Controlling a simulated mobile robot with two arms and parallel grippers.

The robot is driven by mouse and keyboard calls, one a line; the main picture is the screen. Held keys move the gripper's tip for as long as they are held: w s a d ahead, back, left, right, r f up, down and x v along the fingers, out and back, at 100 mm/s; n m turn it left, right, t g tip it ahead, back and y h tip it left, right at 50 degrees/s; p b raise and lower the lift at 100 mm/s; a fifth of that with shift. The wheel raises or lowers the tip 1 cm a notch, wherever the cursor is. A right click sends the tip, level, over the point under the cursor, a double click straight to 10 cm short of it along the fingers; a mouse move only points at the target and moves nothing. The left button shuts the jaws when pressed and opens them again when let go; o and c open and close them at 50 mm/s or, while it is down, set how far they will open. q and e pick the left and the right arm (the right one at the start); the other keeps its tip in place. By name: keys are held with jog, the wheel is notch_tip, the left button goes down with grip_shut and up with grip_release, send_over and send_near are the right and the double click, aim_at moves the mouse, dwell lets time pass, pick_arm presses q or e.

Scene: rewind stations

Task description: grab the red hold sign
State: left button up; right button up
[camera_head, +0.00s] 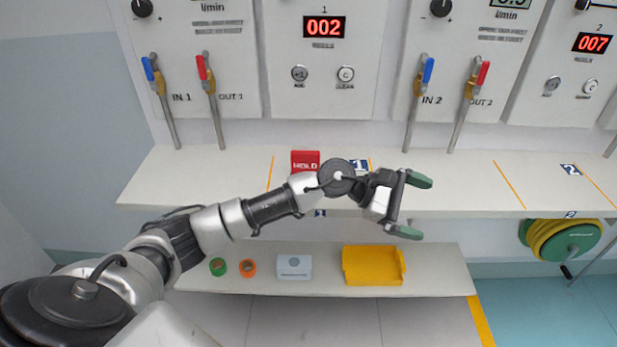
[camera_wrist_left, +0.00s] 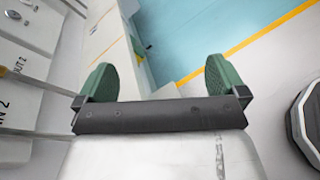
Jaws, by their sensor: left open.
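The red hold sign (camera_head: 305,160) stands on the upper shelf in the head view, left of the label "1". The lower part of the sign is hidden behind my left arm. My left gripper (camera_head: 416,206) is to the right of the sign, at the front edge of the shelf, with its green-padded fingers spread and pointing right. My right gripper is not in view.
The upper shelf (camera_head: 220,180) is mostly clear. Valves with blue (camera_head: 149,69) and red (camera_head: 201,67) handles rise behind it. The lower shelf holds green (camera_head: 218,267) and orange (camera_head: 248,268) rolls, a white box (camera_head: 294,267) and a yellow tray (camera_head: 372,281). A hose reel (camera_head: 572,244) hangs right.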

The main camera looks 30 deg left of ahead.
pick_arm(q)
jog(key=w+a+m+g+y+b, duration=0.1)
jog(key=w+a+m+y, duration=0.2)
jog(key=a+m+y, duration=0.5)
jog(key=m+y+b, duration=0.1)
jog(key=m+y, duration=0.1)
jog(key=y, duration=0.6)
send_near(306, 153)
jog(key=x, duration=0.2)
jog(key=shift+g, duration=0.3)
jog(key=x, duration=0.5)
jog(key=shift+w+r, duration=0.1)
jog(key=shift+w, duration=0.2)
jog(key=shift+m, duration=0.3)
jog(key=x, duration=0.5)
jog(key=shift+a+f, duration=0.15)
jog(key=shift+f, duration=0.2)
jog(key=shift+s, duration=0.1)
jog(key=c, duration=0.9)
jog(key=shift+r, duration=0.1)
jog(key=shift+c, duration=0.2)
